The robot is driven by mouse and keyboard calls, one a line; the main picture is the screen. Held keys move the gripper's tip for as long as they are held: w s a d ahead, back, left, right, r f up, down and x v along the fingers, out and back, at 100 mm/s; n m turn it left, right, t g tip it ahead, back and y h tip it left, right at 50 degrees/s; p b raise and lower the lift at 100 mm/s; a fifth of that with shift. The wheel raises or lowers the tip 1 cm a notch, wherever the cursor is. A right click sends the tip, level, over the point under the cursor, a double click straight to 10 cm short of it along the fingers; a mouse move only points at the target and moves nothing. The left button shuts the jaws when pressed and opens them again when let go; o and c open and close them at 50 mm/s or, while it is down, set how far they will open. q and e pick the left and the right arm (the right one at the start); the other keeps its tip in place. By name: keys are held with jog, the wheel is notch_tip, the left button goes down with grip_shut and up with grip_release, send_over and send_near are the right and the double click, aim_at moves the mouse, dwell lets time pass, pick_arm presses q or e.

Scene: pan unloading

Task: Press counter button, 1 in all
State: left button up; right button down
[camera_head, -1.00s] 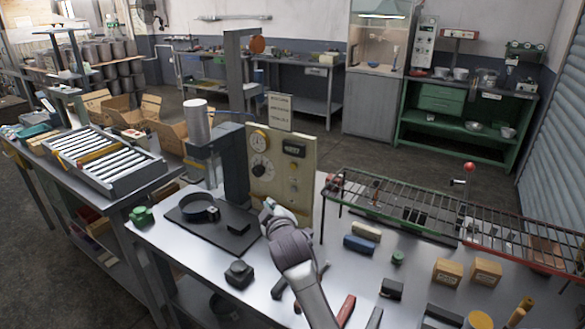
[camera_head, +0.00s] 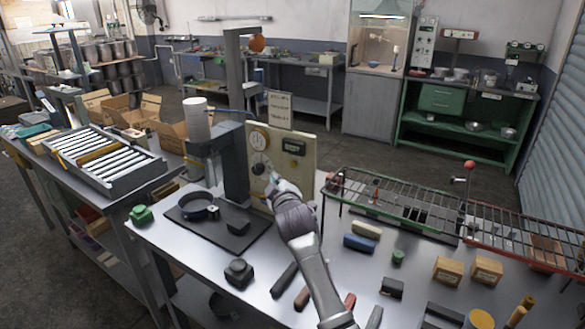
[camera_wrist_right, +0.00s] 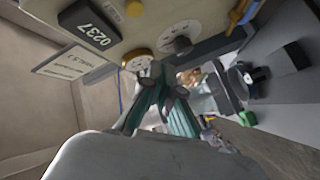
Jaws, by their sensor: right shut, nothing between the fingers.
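The beige control panel (camera_head: 306,177) stands upright on the bench. It carries a dark counter (camera_head: 293,146), a round gauge (camera_head: 259,141) and a black knob (camera_head: 259,169). The wrist view shows the counter (camera_wrist_right: 90,25) reading 0237, with a round yellow button (camera_wrist_right: 134,8) beside it. The gauge (camera_wrist_right: 137,61) and knob (camera_wrist_right: 181,45) lie just beyond my fingers. My right gripper (camera_head: 272,180) is shut and empty, its tips in front of the panel's lower left, near the knob. It also shows in the wrist view (camera_wrist_right: 168,77). Contact with the panel cannot be told. My left gripper is out of view.
A grey press column (camera_head: 234,165) stands left of the panel over a dark base plate (camera_head: 240,251). A wire rack (camera_head: 400,187) stands to the right. Small boxes (camera_head: 447,270), blocks and hand tools lie on the front of the bench. A paper sign (camera_head: 279,109) sits above the panel.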

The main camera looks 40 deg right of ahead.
aim_at(293, 165)
jog(key=shift+w+d, duration=0.35)
jog(key=shift+d, duration=0.5)
jog(key=shift+w+d, duration=0.35)
jog(key=shift+d, duration=0.55)
jog(key=shift+w+d, duration=0.35)
jog(key=shift+d, duration=0.5)
jog(key=shift+w+d, duration=0.15)
jog(key=shift+d, duration=0.25)
jog(key=shift+w+d, duration=0.2)
jog(key=shift+d, duration=0.2)
jog(key=shift+a, duration=0.1)
jog(key=shift+s+a+p, duration=0.35)
jog(key=shift+a, duration=0.4)
